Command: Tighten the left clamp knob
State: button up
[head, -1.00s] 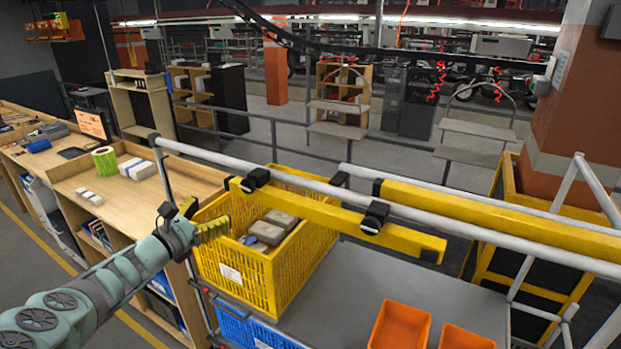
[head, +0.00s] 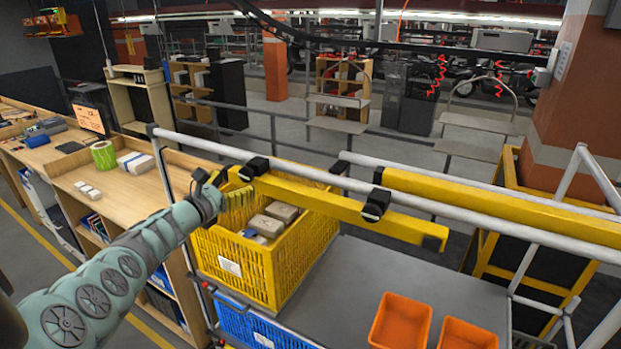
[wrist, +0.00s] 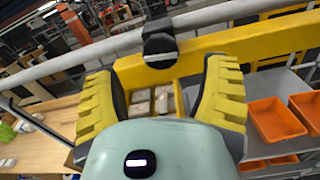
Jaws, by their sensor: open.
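The left clamp knob (head: 254,168) is black and sits on the grey rail at the left end of the yellow bar (head: 310,197). It also shows in the wrist view (wrist: 159,46), at the top middle. My gripper (head: 238,194) is just left of and below this knob in the head view. In the wrist view its yellow ribbed fingers (wrist: 160,78) are spread wide with nothing between them, and the knob lies beyond them, roughly centred. A second black clamp knob (head: 377,203) is farther right on the bar.
A yellow crate (head: 240,268) holding grey-brown boxes (head: 275,217) stands below my gripper on a grey cart top (head: 350,268). Orange bins (head: 401,319) sit at the cart's right. A wooden bench (head: 120,205) is at the left. The rail (head: 310,172) crosses in front.

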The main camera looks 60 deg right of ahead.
aim_at(244, 177)
jog(key=shift+s+d+r+b, duration=0.1)
jog(key=shift+d+b, duration=0.25)
jog(key=shift+d, duration=0.6)
jog(key=shift+d+b, duration=0.3)
jog(key=shift+d, duration=0.85)
jog(key=shift+o, duration=0.3)
jog(key=shift+w+a, duration=0.1)
jog(key=shift+w, duration=0.1)
jog(key=c, duration=1.3)
jog(key=shift+o, duration=0.2)
